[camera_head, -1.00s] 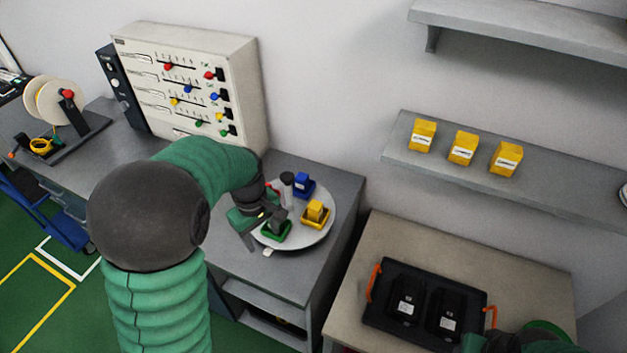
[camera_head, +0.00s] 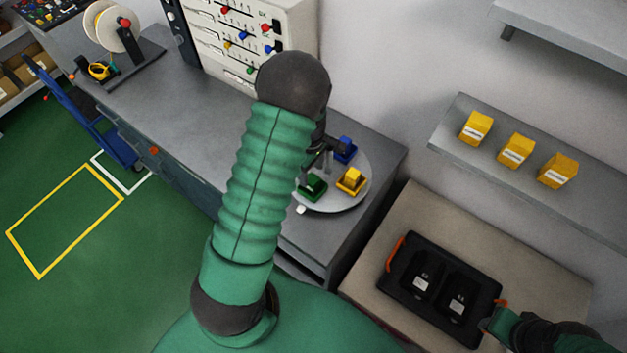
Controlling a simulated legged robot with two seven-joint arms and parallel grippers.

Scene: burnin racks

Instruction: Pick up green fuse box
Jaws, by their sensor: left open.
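The green fuse box (camera_head: 312,187) sits on the near left part of a round grey turntable (camera_head: 345,205) on the workbench. A yellow fuse box (camera_head: 351,181) stands to its right, and a blue one (camera_head: 345,149) is farther back. My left gripper (camera_head: 316,163) is open at the green box, mostly hidden behind my raised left arm. I cannot tell whether its fingers touch the box. My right gripper (camera_head: 488,324) is at the lower right, by the right orange handle (camera_head: 501,304) of a black tray (camera_head: 410,293). Its jaws are not clear.
The black tray holds two black holders on a beige table (camera_head: 378,252). A wall shelf (camera_head: 450,138) carries three yellow boxes (camera_head: 516,151). A switch panel (camera_head: 296,20) and a spool stand (camera_head: 134,58) are at the back of the grey workbench (camera_head: 180,100).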

